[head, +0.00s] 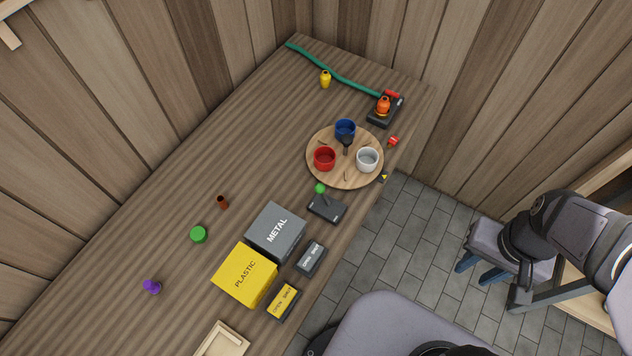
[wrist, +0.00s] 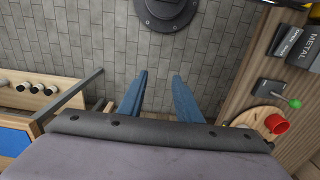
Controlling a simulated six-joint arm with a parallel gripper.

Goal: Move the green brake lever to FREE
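The brake lever has a green ball knob (head: 320,188) on a short stick that rises from a dark base (head: 327,207) near the bench's right edge. The stick leans toward the turntable side; the lettering on the base is too small to read. In the wrist view the knob (wrist: 295,103) and the base (wrist: 272,93) show at the right edge. My gripper (head: 476,267) is off to the right of the bench over the floor, well apart from the lever. In the wrist view its two blue fingers (wrist: 160,82) are spread with nothing between them.
A round wooden board (head: 345,180) with red, white and blue cups stands just beyond the lever. METAL (head: 276,230) and PLASTIC (head: 245,274) boxes with pedals stand on the near side. A dark device with an orange object (head: 383,106) is farther back. Open floor separates my gripper from the bench.

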